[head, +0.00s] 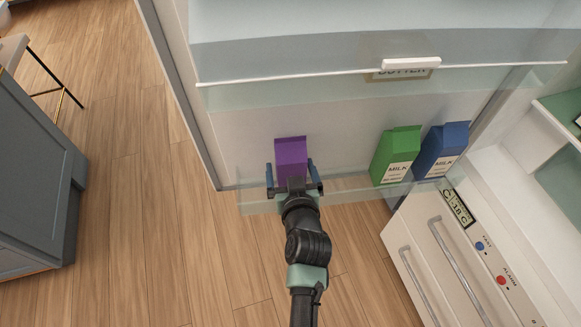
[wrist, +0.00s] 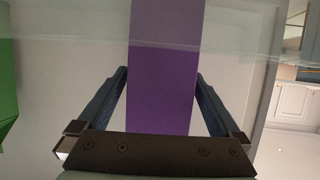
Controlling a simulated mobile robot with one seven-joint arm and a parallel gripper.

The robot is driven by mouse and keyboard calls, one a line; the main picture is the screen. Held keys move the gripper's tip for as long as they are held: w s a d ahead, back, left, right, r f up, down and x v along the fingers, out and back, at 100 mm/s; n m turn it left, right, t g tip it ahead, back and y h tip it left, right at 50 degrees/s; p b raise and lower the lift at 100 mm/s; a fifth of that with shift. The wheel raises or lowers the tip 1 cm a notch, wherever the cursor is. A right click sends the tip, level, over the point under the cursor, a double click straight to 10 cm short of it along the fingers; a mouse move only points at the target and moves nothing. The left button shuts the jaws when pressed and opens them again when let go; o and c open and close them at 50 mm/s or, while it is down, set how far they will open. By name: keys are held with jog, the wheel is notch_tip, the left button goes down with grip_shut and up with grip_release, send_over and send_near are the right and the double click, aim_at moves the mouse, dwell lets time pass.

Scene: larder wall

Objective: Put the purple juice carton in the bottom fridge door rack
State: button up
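The purple juice carton (head: 291,157) stands roughly upright in the bottom fridge door rack (head: 262,203), toward its left end. In the wrist view the carton (wrist: 163,90) fills the middle, and the clear rack panel (wrist: 60,42) crosses in front of part of it. My gripper (head: 291,178) is at the carton, one finger on each side. Its fingers look spread, with a narrow gap beside the carton in the head view. In the wrist view the fingertips (wrist: 162,72) lie close to the carton's edges; any contact is hard to make out.
A green milk carton (head: 395,155) and a blue milk carton (head: 442,150) stand to the right in the same rack. An upper clear shelf with a white rail (head: 300,75) crosses above. White drawers (head: 425,265) are at the lower right. Wooden floor (head: 150,230) is clear at left.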

jog(key=shift+r+p, duration=0.3)
jog(key=v, duration=1.2)
jog(key=shift+f, duration=0.25)
